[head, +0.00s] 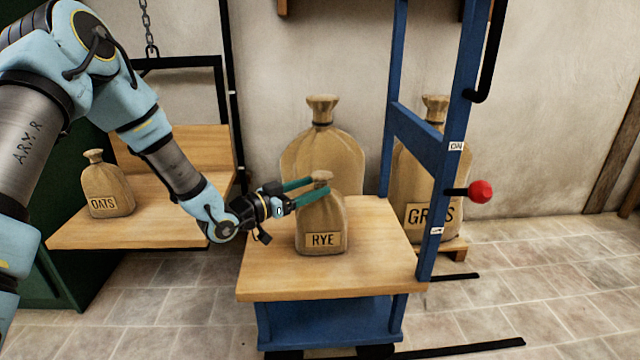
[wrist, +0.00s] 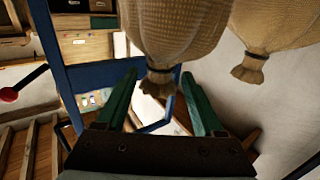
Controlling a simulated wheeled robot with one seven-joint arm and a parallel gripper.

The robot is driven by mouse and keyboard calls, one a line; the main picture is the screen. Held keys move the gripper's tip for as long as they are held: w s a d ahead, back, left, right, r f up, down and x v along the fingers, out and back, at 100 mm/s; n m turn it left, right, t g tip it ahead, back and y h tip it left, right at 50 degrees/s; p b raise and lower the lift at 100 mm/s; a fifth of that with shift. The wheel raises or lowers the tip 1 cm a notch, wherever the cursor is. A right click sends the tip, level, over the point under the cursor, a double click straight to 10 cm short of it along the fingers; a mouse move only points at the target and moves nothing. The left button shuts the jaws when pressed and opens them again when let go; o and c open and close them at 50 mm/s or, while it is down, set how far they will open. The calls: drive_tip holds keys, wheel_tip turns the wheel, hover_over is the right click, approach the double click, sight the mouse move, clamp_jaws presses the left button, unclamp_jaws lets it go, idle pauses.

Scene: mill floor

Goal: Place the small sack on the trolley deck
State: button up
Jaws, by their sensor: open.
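A small tan sack labelled RYE (head: 321,222) stands upright on the wooden trolley deck (head: 275,278), near its middle. My gripper (head: 318,187) reaches in from the left at the height of the sack's tied neck. Its two green fingers are open, one on each side of the neck. In the wrist view the sack (wrist: 178,30) hangs upside down in the picture, its neck between the fingers (wrist: 158,78) with gaps beside it. Another small sack labelled OATS (head: 108,192) stands on a wooden platform (head: 150,232) at the left.
A large sack (head: 300,160) stands behind the trolley, and another labelled GR…S (head: 412,185) stands behind the blue upright (head: 452,180). A red knob (head: 481,191) sticks out from the upright. A chain (head: 148,30) hangs above the left platform. The deck's front is clear.

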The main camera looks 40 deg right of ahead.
drive_tip(key=w+a+f+n+t+y, duration=0.1)
drive_tip(key=w+a+n+t+y, duration=0.45)
drive_tip(key=a, duration=0.95)
drive_tip(key=w+a+f+n+t+y, duration=0.15)
drive_tip(key=w+a+y, duration=0.45)
drive_tip(key=w+a, duration=0.65)
drive_tip(key=s+a+r+n+y, duration=0.1)
drive_tip(key=s+a+n+y, duration=0.15)
drive_tip(key=a, duration=0.55)
drive_tip(key=s+a+r+n+y, duration=0.2)
drive_tip(key=a+n, duration=0.1)
drive_tip(key=a, duration=0.5)
drive_tip(key=s+a+r+n+g+y, duration=0.1)
drive_tip(key=s+a+n, duration=0.1)
drive_tip(key=s+a, duration=0.2)
drive_tip(key=s+a+r+n+g, duration=0.1)
drive_tip(key=s+a+n+g, duration=0.1)
drive_tip(key=s+a, duration=0.3)
drive_tip(key=s+n, duration=0.1)
drive_tip(key=s, duration=0.2)
drive_tip(key=shift+a+r+g+y+p, duration=0.15)
drive_tip(key=shift+r+g+y+p, duration=0.15)
drive_tip(key=shift+r+y+p, duration=0.1)
drive_tip(key=shift+n, duration=0.25)
wheel_tip(320, 180, up, 31)
drive_tip(key=p, duration=3.1)
